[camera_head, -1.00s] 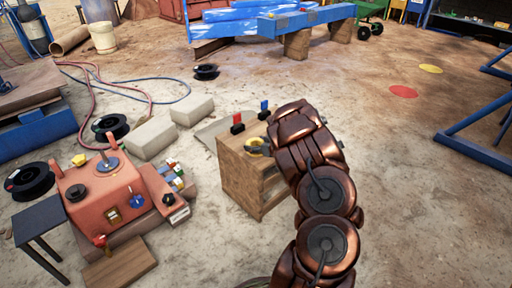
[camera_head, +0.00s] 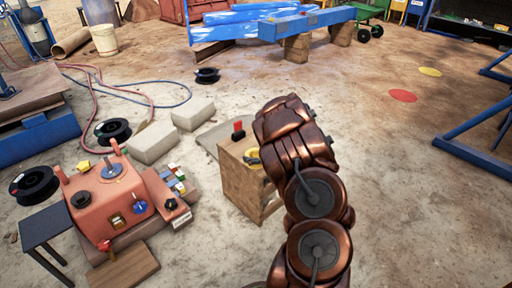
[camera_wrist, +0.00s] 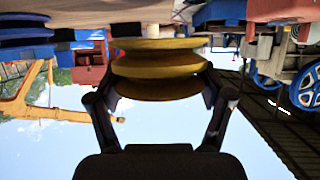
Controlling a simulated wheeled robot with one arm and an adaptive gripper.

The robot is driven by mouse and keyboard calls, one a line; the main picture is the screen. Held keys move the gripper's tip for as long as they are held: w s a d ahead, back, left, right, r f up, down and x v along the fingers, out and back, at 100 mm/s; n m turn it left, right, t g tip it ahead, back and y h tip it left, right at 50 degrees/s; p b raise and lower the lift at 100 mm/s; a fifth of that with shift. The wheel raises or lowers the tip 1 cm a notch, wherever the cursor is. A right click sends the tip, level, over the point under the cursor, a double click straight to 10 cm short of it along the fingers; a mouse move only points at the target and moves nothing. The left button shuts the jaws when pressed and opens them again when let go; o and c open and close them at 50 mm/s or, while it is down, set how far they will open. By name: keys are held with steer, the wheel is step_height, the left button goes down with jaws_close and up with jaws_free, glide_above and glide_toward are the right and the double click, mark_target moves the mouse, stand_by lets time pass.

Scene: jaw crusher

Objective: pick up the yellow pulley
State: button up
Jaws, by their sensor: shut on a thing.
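The yellow pulley (camera_wrist: 160,68) sits between the two fingers of my gripper (camera_wrist: 160,100) in the wrist view, with a finger against each side. My gripper is shut on it. In the head view only a small yellow part of the pulley (camera_head: 252,152) shows at the top of the wooden crate (camera_head: 238,185), beside a grey finger. My arm hides the rest. Whether the pulley touches the crate top is unclear.
A red piece (camera_head: 238,130) stands on the crate's back edge. An orange control box (camera_head: 108,198) with knobs is to the left, with concrete blocks (camera_head: 153,143) behind it. A blue steel frame (camera_head: 485,140) is at the right.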

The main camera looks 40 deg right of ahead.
steer(key=s+a+r+p, duration=0.1)
steer(key=s+a+p, duration=0.1)
steer(key=s+a, duration=0.4)
steer(key=shift+a, duration=0.4)
